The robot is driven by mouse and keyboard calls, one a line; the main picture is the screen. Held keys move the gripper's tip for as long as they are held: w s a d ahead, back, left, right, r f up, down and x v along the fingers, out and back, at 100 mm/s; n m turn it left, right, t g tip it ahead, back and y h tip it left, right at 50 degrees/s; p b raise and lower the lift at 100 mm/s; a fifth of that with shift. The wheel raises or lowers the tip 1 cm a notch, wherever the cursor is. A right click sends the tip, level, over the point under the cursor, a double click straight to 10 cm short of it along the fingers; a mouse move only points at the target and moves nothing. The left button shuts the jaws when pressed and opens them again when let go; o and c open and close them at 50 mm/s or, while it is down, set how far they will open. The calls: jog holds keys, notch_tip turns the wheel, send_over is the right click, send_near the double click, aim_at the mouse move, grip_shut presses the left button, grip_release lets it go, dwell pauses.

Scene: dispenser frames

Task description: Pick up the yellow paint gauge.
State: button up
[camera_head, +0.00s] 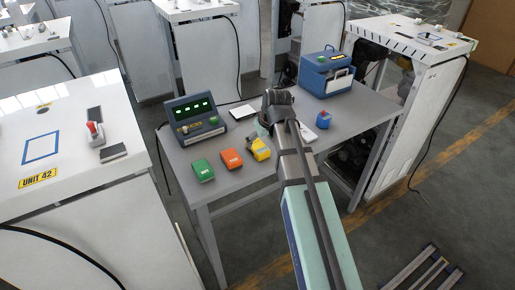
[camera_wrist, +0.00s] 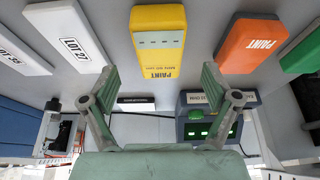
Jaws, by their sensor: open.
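The yellow paint gauge (camera_head: 260,149) lies on the grey table, left of my arm, partly hidden by it in the head view. My gripper (camera_wrist: 159,78) is open and empty. Its two green-padded fingers are spread to either side of the gauge's near end in the picture, with clear space between them. In the head view my gripper (camera_head: 266,124) is mostly hidden behind my own arm.
An orange paint gauge (camera_head: 231,158) and a green gauge (camera_head: 202,170) lie left of the yellow one. A white "LOT 27" block (camera_wrist: 65,33) lies on its other side. A console with green displays (camera_head: 193,119) and a blue machine (camera_head: 326,74) stand at the back.

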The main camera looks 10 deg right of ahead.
aim_at(258, 145)
jog(key=shift+p+x, duration=0.75)
jog(key=shift+x, duration=1.1)
jog(key=shift+w+a+f, duration=0.15)
jog(key=shift+w+f, duration=0.15)
jog(key=shift+f, duration=0.35)
jog(key=shift+f, duration=0.25)
jog(key=c, duration=1.4)
